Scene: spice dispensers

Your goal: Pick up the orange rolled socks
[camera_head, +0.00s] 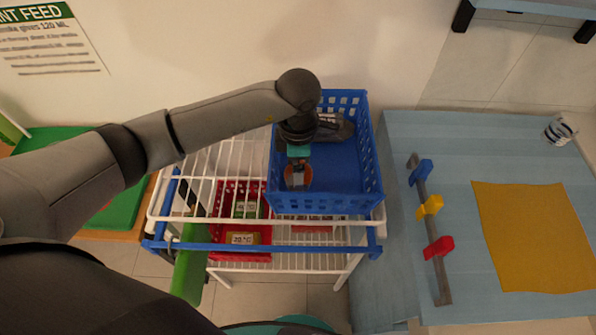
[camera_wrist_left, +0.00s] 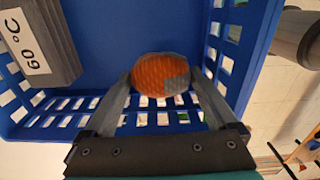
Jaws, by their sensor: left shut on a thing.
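The orange rolled socks (camera_wrist_left: 153,75) show in the left wrist view as an orange ball with a grey patch. They are between the fingers of my left gripper (camera_wrist_left: 160,88), which is shut on them, inside the blue basket (camera_wrist_left: 60,130). In the head view my left gripper (camera_head: 298,172) points down into the blue basket (camera_head: 365,165), and the orange socks (camera_head: 291,183) show partly behind it. I cannot tell if the socks touch the basket floor. My right gripper is not in view.
A dark box labelled 60 °C (camera_wrist_left: 40,45) lies in the basket beside the socks. The basket stands on a white wire rack (camera_head: 165,195), with red baskets (camera_head: 226,190) below. A light blue table (camera_head: 455,150) with a yellow cloth (camera_head: 530,235) is at the right.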

